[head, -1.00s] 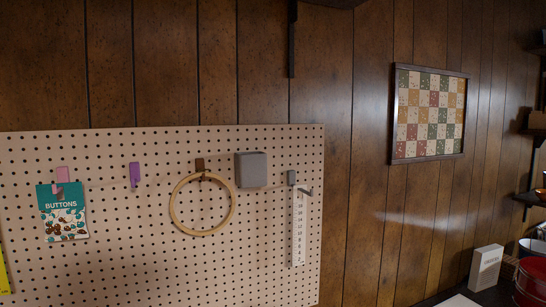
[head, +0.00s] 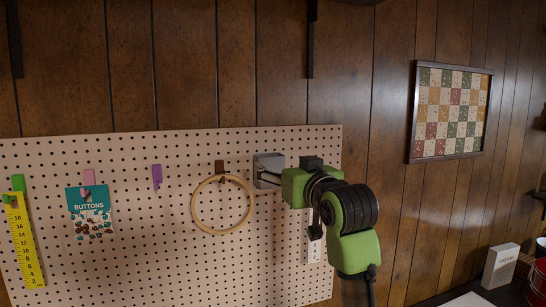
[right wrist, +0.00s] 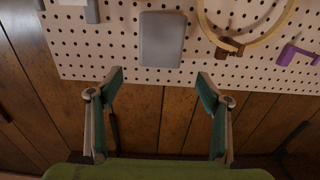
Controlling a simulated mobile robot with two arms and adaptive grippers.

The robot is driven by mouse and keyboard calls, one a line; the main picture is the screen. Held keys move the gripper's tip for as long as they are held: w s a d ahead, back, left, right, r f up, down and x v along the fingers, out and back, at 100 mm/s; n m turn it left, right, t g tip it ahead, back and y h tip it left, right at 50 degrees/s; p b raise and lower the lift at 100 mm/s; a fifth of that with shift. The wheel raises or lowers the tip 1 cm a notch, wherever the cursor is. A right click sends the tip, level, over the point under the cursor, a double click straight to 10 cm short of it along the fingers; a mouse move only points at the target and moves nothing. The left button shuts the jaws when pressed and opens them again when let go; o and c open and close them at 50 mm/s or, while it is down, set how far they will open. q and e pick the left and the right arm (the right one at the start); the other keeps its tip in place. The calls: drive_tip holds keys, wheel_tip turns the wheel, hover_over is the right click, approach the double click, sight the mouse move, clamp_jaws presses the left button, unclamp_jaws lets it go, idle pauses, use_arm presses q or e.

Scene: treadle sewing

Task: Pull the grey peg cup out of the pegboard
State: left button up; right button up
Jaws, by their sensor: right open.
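The grey peg cup (head: 264,160) is on the pegboard (head: 120,260), right of the embroidery hoop. My right gripper (head: 268,178) is in front of its lower right part and hides some of it. In the right wrist view the cup (right wrist: 162,38) shows as a plain grey block against the board. The open fingers (right wrist: 160,80) of my right gripper are spread to either side of its line, with empty space between them. The cup lies beyond the fingertips, and I see no contact. My left gripper is not in view.
The wooden hoop (head: 222,232) on its brown peg hangs just left of the cup. A purple peg (head: 157,176), a buttons packet (head: 90,212) and a yellow ruler (head: 26,245) are farther left.

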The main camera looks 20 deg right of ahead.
sight(273, 161)
drive_tip(key=w+p, duration=0.2)
drive_tip(key=w, duration=0.2)
drive_tip(key=w+p, duration=0.2)
drive_tip(key=w, duration=0.3)
drive_tip(key=shift+a+r, duration=0.15)
drive_tip(key=shift+a, duration=0.05)
drive_tip(key=shift+w, duration=0.65)
drive_tip(key=shift+s, duration=0.1)
drive_tip(key=c, duration=1.7)
drive_tip(key=shift+s+f, duration=0.2)
drive_tip(key=shift+f, duration=0.1)
drive_tip(key=shift+s+r, duration=0.1)
drive_tip(key=shift+s, duration=0.6)
drive_tip(key=shift+s, duration=0.35)
drive_tip(key=shift+s+d, duration=0.15)
drive_tip(key=shift+s, duration=2.3)
